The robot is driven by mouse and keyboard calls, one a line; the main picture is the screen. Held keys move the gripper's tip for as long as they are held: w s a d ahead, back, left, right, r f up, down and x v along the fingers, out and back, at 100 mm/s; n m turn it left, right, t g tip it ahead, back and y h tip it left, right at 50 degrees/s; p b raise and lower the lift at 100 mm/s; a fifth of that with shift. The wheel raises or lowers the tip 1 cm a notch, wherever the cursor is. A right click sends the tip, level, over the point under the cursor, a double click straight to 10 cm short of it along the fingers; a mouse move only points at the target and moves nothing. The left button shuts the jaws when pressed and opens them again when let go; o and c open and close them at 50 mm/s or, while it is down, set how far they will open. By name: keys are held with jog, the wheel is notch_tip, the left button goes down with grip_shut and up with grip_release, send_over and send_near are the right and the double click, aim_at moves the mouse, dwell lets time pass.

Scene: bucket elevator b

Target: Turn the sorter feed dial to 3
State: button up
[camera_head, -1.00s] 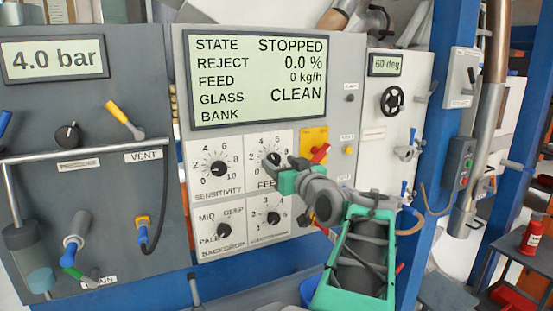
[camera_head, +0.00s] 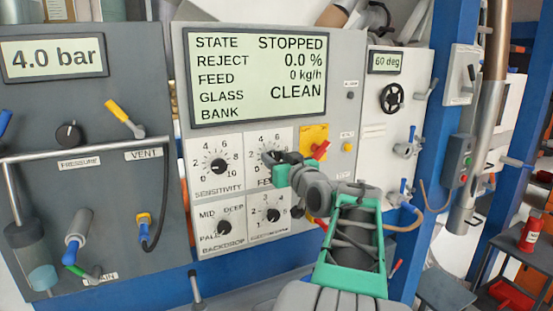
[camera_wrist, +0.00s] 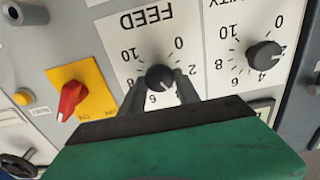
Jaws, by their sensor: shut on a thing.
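The feed dial (camera_wrist: 160,77) is a black round knob on a white plate with a number scale, upside down in the wrist view. My gripper (camera_wrist: 161,84) has one dark finger on each side of the knob and is shut on it. I cannot tell clearly which number the knob points to. The display (camera_head: 258,78) reads STOPPED and feed 0 kg/h.
The sensitivity dial (camera_wrist: 265,54) is beside the feed dial. A red switch on a yellow plate (camera_wrist: 72,97) is on its other side. The backdrop dial (camera_head: 223,230) and another dial (camera_head: 273,215) sit below. A valve wheel (camera_head: 392,97) is to the right.

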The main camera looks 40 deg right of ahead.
grip_shut()
jog(key=n+b, duration=0.5)
jog(key=b, duration=0.6)
jog(key=o, duration=1)
grip_release()
